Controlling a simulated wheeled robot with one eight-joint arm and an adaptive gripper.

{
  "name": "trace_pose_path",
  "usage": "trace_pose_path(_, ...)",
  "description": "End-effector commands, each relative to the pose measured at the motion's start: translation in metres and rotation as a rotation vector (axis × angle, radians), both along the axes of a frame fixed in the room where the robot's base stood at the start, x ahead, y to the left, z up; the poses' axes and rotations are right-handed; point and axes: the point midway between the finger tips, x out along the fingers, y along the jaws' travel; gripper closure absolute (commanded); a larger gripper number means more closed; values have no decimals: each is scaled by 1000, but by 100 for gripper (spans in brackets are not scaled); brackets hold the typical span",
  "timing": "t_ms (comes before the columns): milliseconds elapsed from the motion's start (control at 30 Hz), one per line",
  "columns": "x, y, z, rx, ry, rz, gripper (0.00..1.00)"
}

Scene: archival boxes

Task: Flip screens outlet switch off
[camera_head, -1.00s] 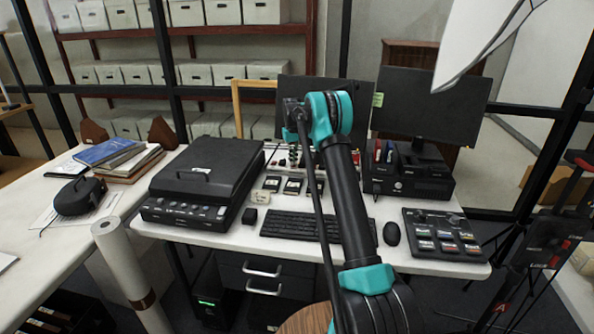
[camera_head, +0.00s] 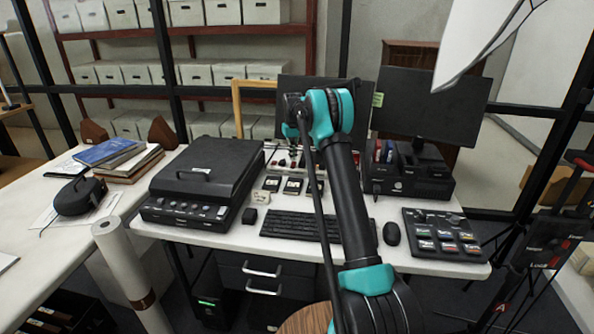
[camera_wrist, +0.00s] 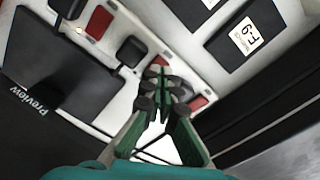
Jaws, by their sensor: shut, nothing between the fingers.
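In the wrist view, a white outlet strip (camera_wrist: 150,41) runs diagonally with red rocker switches and black plugs. One red switch (camera_wrist: 98,22) lies toward the upper left, and another red switch (camera_wrist: 198,102) lies just right of my fingertips. My gripper (camera_wrist: 163,84) is shut with nothing in it, its tips over the strip between a black plug (camera_wrist: 132,50) and the right-hand switch. The fingers hide part of the strip, so contact is unclear. Which switch serves the screens cannot be read. My arm covers much of the strip in the head view.
A black panel marked "Preview" (camera_wrist: 55,85) is left of the strip in the wrist view. A labelled black box (camera_wrist: 248,38) is on its other side. Two monitors, including the right one (camera_head: 430,100), a keyboard (camera_head: 300,226) and a scanner (camera_head: 205,170) crowd the desk.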

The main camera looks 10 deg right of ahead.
Motion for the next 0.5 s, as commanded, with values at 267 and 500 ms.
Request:
trace_pose_path(267, 0, 0, 21, 0, 0, 0, 100)
trace_pose_path(500, 0, 0, 37, 0, 0, 0, 100)
